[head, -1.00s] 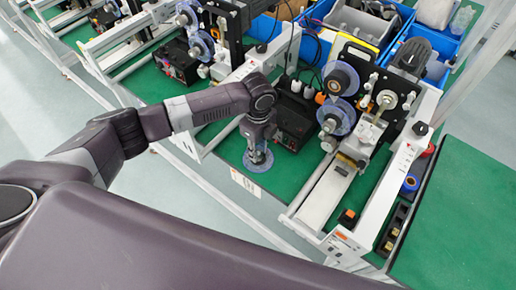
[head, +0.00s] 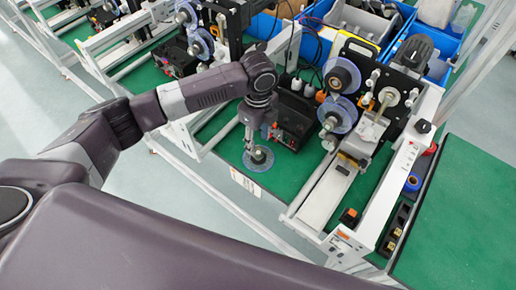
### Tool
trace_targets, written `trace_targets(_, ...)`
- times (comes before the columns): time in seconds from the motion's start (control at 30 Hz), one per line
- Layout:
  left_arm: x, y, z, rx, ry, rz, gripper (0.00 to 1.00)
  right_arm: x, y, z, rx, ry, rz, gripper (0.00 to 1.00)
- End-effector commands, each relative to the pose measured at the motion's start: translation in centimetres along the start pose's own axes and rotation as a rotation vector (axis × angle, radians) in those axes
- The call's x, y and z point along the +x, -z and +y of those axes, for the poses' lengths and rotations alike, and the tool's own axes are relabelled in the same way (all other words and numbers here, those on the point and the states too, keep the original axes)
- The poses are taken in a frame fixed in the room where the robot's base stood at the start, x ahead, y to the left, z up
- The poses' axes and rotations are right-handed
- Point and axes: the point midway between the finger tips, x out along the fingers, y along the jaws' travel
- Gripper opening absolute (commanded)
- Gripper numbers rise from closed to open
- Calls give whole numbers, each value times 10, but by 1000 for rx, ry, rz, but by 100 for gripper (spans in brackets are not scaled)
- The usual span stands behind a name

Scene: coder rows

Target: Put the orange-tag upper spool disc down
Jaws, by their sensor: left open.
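A translucent blue-grey spool disc (head: 258,165) with a dark hub lies flat on the green bench top, near its front edge and left of the coder machine. My left gripper (head: 256,140) is open and points down just above and behind the disc's hub. A small gap seems to show between the fingers and the hub. I cannot make out an orange tag on the disc at this size. Two more spool discs, an upper one (head: 342,77) and a lower one (head: 338,115), sit on the machine to the right. My right gripper is out of view.
The coder machine (head: 385,95) with its white frame stands right of the disc. A black box (head: 293,120) stands close behind and right of my gripper. Blue bins (head: 310,40) are at the back. Green bench top (head: 290,172) is bare right of the disc.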

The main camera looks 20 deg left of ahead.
Motion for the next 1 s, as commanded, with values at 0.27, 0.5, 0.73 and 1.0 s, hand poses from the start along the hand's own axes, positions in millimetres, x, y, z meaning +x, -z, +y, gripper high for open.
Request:
trace_targets(0.27, -52, -1, -1, -1, 4, -1, 41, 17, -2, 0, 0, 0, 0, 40)
trace_targets(0.5, -70, 0, 0, -1, 0, -1, 41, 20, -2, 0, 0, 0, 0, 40)
trace_targets(0.73, -70, 0, 0, -1, -1, 0, 41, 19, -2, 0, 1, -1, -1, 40)
trace_targets(1.0, -70, 0, 0, -1, -1, 0, 41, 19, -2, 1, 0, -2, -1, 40)
